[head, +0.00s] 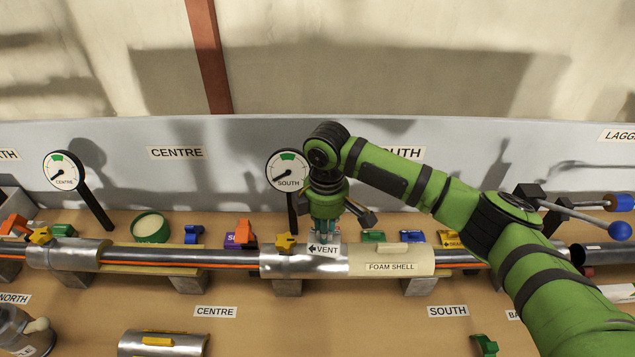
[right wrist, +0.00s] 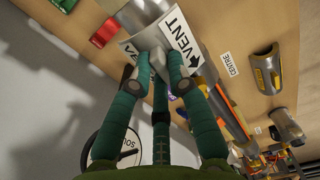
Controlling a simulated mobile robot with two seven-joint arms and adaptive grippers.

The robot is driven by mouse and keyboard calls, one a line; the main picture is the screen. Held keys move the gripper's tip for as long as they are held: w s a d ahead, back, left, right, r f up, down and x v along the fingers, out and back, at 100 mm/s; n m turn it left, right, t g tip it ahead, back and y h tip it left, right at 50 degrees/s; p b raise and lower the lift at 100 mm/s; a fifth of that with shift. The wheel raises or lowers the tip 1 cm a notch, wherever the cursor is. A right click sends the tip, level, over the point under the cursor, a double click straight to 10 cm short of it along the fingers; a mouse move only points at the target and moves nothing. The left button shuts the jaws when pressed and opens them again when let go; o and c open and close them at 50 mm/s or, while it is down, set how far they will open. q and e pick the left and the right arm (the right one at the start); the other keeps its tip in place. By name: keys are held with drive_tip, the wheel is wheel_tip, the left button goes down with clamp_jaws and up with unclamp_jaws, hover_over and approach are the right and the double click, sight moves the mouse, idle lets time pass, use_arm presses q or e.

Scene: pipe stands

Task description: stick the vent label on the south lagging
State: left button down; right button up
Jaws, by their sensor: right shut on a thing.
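The white vent label (head: 324,250), with a left-pointing arrow and the word VENT, is in my right gripper (head: 325,230). In the right wrist view the three green fingers (right wrist: 165,80) close around a grey piece at the back of the label (right wrist: 181,40). The label is at the shiny metal lagging (head: 285,262) on the south pipe, beside the cream foam shell (head: 391,261). I cannot tell whether it touches the metal. The fingers and the label hide part of the lagging. My left gripper is not in view.
The CENTRE gauge (head: 64,171) and a green-rimmed round tub (head: 150,228) are farther left. A loose metal half-shell (head: 163,343) lies in front.

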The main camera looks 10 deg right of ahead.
drive_tip(key=shift+w+a+r+n, duration=0.1)
drive_tip(key=shift+w+r+n, duration=0.25)
drive_tip(key=shift+w+n, duration=0.05)
drive_tip(key=shift+w, duration=0.15)
drive_tip(key=shift+s, duration=0.35)
drive_tip(key=shift+p, duration=0.45)
drive_tip(key=shift+f, duration=0.9)
drive_tip(key=shift+f+b, duration=0.8)
drive_tip(key=shift+f, duration=0.95)
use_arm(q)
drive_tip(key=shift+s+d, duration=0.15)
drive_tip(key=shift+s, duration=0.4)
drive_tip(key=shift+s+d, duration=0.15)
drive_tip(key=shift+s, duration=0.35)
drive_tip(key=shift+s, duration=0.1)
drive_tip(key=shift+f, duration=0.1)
use_arm(e)
drive_tip(key=shift+f, duration=0.4)
